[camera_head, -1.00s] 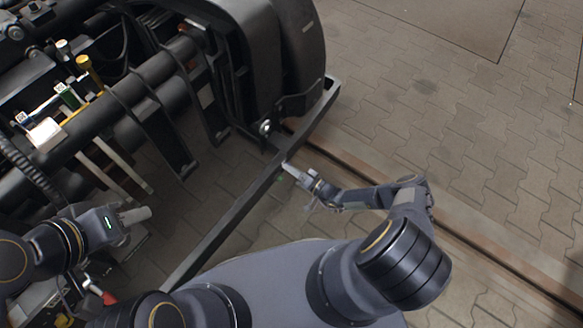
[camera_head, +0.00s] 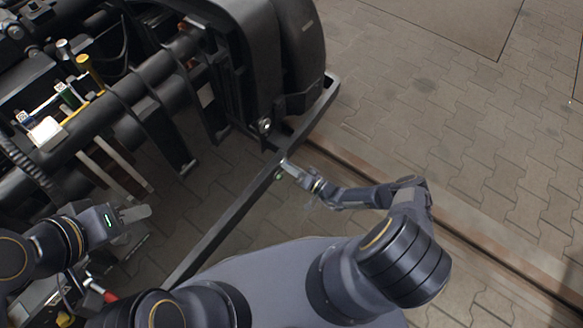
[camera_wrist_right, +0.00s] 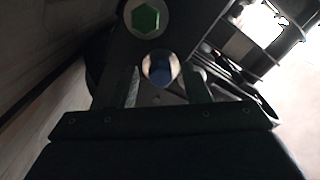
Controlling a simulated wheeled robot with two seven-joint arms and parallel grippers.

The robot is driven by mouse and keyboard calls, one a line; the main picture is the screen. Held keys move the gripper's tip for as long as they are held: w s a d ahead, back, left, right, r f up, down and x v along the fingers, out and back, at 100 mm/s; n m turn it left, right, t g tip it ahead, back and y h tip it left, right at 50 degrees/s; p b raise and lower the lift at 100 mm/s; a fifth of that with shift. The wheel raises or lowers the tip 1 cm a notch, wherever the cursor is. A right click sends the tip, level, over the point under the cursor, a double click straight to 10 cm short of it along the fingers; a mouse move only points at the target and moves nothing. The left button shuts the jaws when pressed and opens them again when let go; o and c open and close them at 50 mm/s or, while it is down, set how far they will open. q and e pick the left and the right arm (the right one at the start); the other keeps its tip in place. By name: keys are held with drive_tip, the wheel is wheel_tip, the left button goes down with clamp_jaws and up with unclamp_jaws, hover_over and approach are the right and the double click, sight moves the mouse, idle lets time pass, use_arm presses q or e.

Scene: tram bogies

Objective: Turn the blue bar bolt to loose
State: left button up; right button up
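The blue bar bolt (camera_wrist_right: 160,68) shows in the right wrist view inside a pale round opening, between my right gripper's fingers. A green hexagonal bolt (camera_wrist_right: 145,17) sits just above it on the dark bar. My right gripper (camera_wrist_right: 162,88) is open, with one finger on each side of the blue bolt. I cannot tell whether the fingers touch it. In the head view my right gripper (camera_head: 285,164) is at the long dark bar (camera_head: 225,222), and the blue bolt cannot be made out. My left gripper (camera_head: 136,213) is at the left, away from the bar; its opening is unclear.
The dark bogie frame (camera_head: 255,60) fills the upper left. A round metal fitting (camera_head: 264,126) sits just above my right gripper. A rail (camera_head: 350,165) runs through the paving. Open paving (camera_head: 450,110) lies to the right.

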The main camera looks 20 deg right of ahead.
drive_tip(key=p+v, duration=0.1)
drive_tip(key=v, duration=0.6)
drive_tip(key=shift+s+d+p, duration=0.25)
drive_tip(key=shift+s+p, duration=0.1)
drive_tip(key=shift+p, duration=0.05)
idle(0.3)
